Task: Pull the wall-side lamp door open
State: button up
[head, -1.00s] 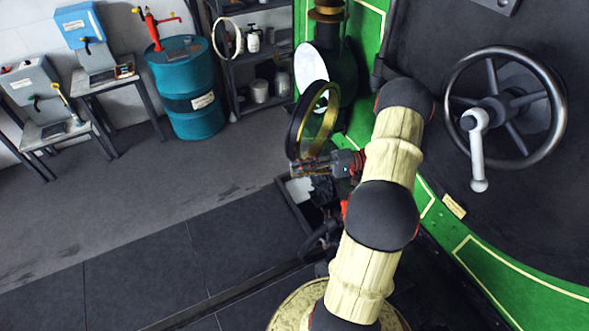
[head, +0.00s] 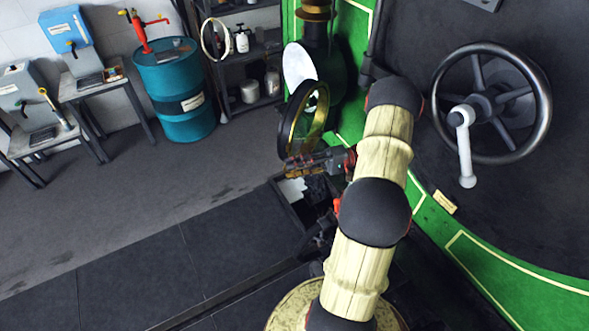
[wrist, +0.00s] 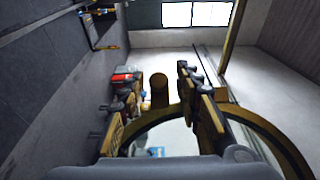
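The round lamp door (head: 284,126), black with a brass inner rim, stands swung out from the black lamp (head: 322,75) on the green panel. A pale disc (head: 298,66) shows at the lamp's front. My gripper (head: 298,164) is at the door's lower edge. In the wrist view my gripper (wrist: 160,108) has its two fingers apart, with a brass knob (wrist: 159,89) between them in the picture and a gap on both sides. The door's brass ring (wrist: 270,132) curves behind and below the fingers. I cannot tell whether a finger touches the ring.
A large handwheel (head: 492,103) with a white-handled lever is on the dark face at right. A blue drum (head: 175,90), a shelf rack (head: 245,65) and small tables with blue and grey boxes stand along the back wall. The floor at left (head: 130,195) is clear.

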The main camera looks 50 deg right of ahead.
jog(key=shift+s+a, duration=0.1)
jog(key=shift+a, duration=0.1)
jog(key=shift+s+d, duration=0.1)
jog(key=shift+d, duration=0.05)
jog(key=v, duration=0.7)
jog(key=shift+d, duration=0.2)
jog(key=shift+a, duration=0.1)
